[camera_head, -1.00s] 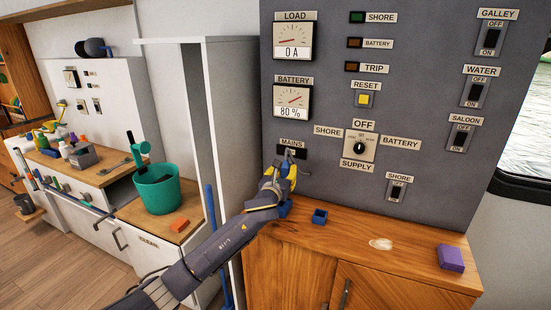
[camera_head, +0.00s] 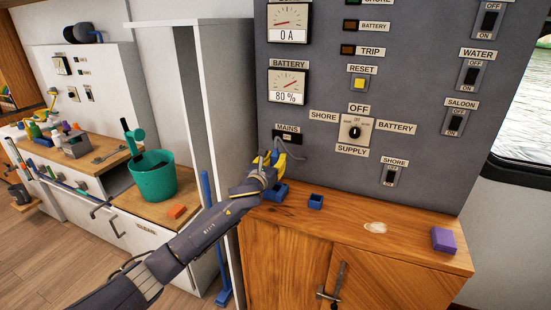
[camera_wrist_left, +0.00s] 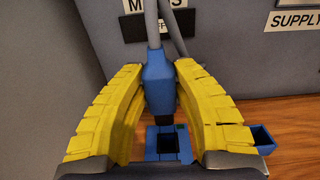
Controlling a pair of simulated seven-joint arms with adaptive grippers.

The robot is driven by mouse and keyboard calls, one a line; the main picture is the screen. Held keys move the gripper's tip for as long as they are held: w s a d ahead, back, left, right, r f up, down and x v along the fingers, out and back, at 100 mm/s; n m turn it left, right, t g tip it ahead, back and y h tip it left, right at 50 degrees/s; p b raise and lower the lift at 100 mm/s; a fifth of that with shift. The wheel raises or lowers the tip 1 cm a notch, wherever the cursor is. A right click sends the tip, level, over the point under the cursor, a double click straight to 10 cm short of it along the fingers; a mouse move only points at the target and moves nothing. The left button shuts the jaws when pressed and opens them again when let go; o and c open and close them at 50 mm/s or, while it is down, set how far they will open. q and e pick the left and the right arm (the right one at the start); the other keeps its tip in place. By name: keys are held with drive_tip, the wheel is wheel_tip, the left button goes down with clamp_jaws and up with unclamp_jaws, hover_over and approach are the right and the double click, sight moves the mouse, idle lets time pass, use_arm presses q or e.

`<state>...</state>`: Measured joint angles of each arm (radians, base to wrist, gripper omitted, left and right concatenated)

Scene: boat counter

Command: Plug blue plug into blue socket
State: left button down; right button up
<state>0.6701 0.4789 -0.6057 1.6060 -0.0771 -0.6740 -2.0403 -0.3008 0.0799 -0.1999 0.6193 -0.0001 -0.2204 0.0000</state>
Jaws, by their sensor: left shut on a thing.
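My left gripper (camera_head: 281,166) is shut on the blue plug (camera_wrist_left: 158,78), which hangs between its yellow fingers with a grey cable running up from it. The plug's dark tip points down. A blue socket (camera_wrist_left: 166,143) with a dark square opening stands on the counter just below the tip; a small gap seems to show between them. In the head view the socket (camera_head: 279,193) shows partly below the gripper, and the plug is mostly hidden by the fingers. My right gripper is not in view.
A small open blue box (camera_head: 316,201) stands on the wooden counter (camera_head: 350,214) just right of the socket. A purple block (camera_head: 444,239) lies at the right end. The grey panel (camera_head: 335,178) rises close behind the gripper. The counter's middle is mostly clear.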

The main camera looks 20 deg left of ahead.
use_arm(q)
drive_tip(key=shift+f, duration=2.5)
drive_tip(key=shift+f, duration=2.1)
drive_tip(key=c, duration=1.1)
unclamp_jaws()
drive_tip(key=shift+o, duration=0.2)
drive_tip(key=s+a, duration=0.1)
drive_tip(key=s, duration=1.1)
drive_tip(key=shift+a, duration=0.1)
